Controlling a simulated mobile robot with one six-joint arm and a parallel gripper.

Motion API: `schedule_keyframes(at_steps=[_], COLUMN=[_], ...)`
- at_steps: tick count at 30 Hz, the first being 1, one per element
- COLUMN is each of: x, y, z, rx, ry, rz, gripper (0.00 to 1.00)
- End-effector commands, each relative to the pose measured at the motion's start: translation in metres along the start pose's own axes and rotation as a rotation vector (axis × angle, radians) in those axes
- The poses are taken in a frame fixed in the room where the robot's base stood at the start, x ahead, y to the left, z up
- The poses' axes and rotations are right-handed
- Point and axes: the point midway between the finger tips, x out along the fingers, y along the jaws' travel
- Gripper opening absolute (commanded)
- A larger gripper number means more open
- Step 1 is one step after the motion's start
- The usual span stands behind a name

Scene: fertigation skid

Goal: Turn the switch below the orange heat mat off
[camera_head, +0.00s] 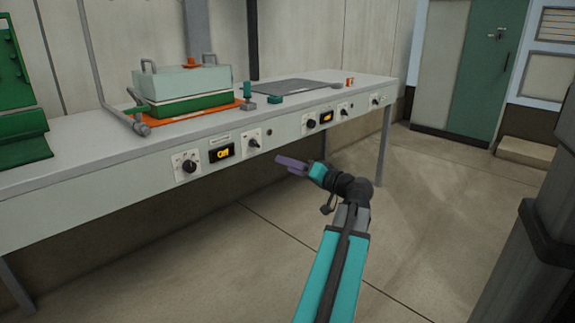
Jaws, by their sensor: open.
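The orange heat mat (238,104) lies on the bench top at the left, mostly covered by a green tray with a grey lid. On the bench's front panel below it are a dark rotary knob on a white plate (189,166), a black unit with a yellow face (221,152) and a second dark knob on a white plate (253,142). The markings and switch positions are too small to read. My gripper (281,161), with purple fingers, is open and empty in front of the bench, to the right of these controls and apart from them.
The bench (210,125) runs from left to back right. A dark grey mat (290,87) lies farther along it, with another group of controls (326,117) on the panel below. A grey pipe stands at the left. The floor in front is clear. A dark column stands at the right edge.

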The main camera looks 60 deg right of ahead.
Motion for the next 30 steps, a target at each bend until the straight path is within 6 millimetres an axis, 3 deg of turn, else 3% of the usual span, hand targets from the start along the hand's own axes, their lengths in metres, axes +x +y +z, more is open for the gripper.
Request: schedule_keyframes(at_steps=[21, 30], x=[-0.097, -0.120], y=[-0.002, -0.001], z=[-0.001, 0.000], rx=[0.002, 0.000], ry=[0.002, 0.000], rz=[0.001, -0.001], gripper=[0.52, 0.52])
